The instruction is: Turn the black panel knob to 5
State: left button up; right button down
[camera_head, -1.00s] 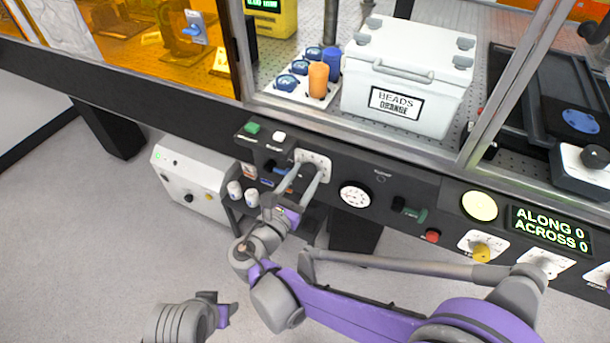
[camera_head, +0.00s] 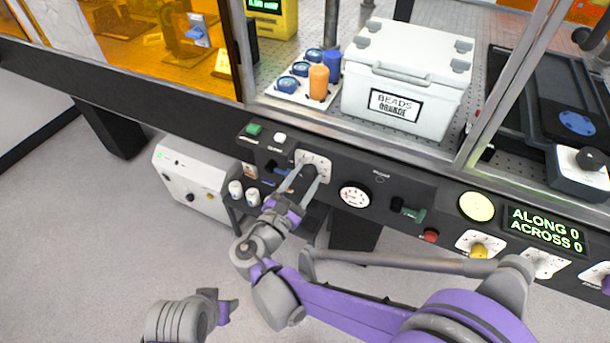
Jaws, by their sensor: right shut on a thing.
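The black panel knob (camera_head: 309,171) sits on a white dial plate (camera_head: 322,161) in the dark front panel. My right gripper (camera_head: 305,177) reaches up to it from below, its two fingers shut on the knob's sides. The fingers and wrist hide most of the knob and the lower part of the plate. I cannot read the knob's pointer or the plate's figures. My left gripper (camera_head: 226,308) hangs low over the floor at the bottom, away from the panel; its jaws do not show clearly.
A green button (camera_head: 254,129) is at the upper left. A white cooler box (camera_head: 408,75) stands on the bench above.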

jog(key=m+p, duration=0.1)
jog(key=m, duration=0.2)
jog(key=shift+d+r+m, duration=0.1)
jog(key=shift+m, duration=0.3)
jog(key=m, duration=0.3)
jog(key=shift+p, duration=0.3)
jog(key=m, duration=0.4)
jog(key=m+p, duration=0.1)
jog(key=m, duration=1.1)
jog(key=shift+f+y+p, duration=0.2)
jog(key=shift+y+p, duration=0.15)
jog(key=shift+y, duration=0.05)
jog(key=m, duration=0.4)
jog(key=shift+t, duration=0.3)
jog(key=shift+m, duration=2)
